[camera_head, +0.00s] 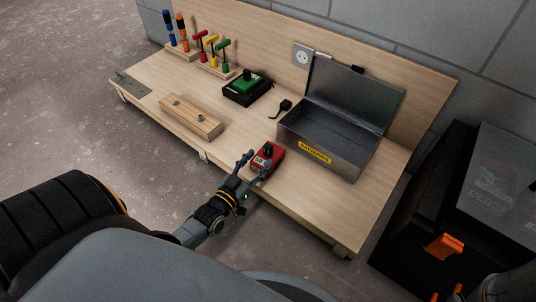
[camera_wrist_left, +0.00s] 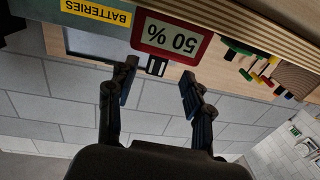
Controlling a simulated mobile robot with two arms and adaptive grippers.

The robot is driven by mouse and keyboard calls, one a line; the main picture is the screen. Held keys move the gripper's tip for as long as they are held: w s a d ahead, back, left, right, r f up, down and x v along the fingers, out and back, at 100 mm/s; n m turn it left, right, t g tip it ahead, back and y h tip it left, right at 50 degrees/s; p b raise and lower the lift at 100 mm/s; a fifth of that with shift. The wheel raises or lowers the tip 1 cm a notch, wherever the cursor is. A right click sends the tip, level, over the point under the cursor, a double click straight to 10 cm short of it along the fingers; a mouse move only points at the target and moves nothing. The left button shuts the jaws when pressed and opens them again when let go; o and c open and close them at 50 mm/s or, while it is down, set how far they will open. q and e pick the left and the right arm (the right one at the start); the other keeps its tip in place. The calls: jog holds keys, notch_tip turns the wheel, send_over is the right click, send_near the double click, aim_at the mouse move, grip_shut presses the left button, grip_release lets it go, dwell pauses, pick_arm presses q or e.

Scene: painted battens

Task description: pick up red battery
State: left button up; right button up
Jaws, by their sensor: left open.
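The red battery (camera_head: 268,158) stands near the front edge of the wooden workbench, with a black part on top. In the left wrist view the red battery (camera_wrist_left: 172,38) appears upside down, its pale display reading "50 %". My left gripper (camera_head: 255,165) is open at the bench's front edge, close to the battery's near side. In the left wrist view its two fingers (camera_wrist_left: 158,82) are spread apart with nothing between them, and the battery lies beyond the tips. Whether a fingertip touches it I cannot tell. My right gripper cannot be made out.
An open metal box (camera_head: 322,146) labelled "BATTERIES" stands right of the battery. A green battery (camera_head: 245,84) sits on a black charger behind. A wooden block (camera_head: 190,118) with bolts lies left. Racked tools (camera_head: 213,50) stand at the back. Bare bench lies between block and battery.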

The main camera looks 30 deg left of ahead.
aim_at(266, 150)
pick_arm(q)
jog(key=w+b, duration=0.2)
jog(key=w, duration=0.1)
jog(key=w+b, duration=0.2)
jog(key=shift+w+d+r, duration=0.1)
jog(key=shift+w+r, duration=0.1)
jog(key=shift+r, duration=0.15)
jog(key=shift+w+r, duration=0.15)
jog(key=shift+w, duration=0.1)
jog(key=shift+c, duration=0.2)
grip_shut()
jog(key=shift+r, duration=0.1)
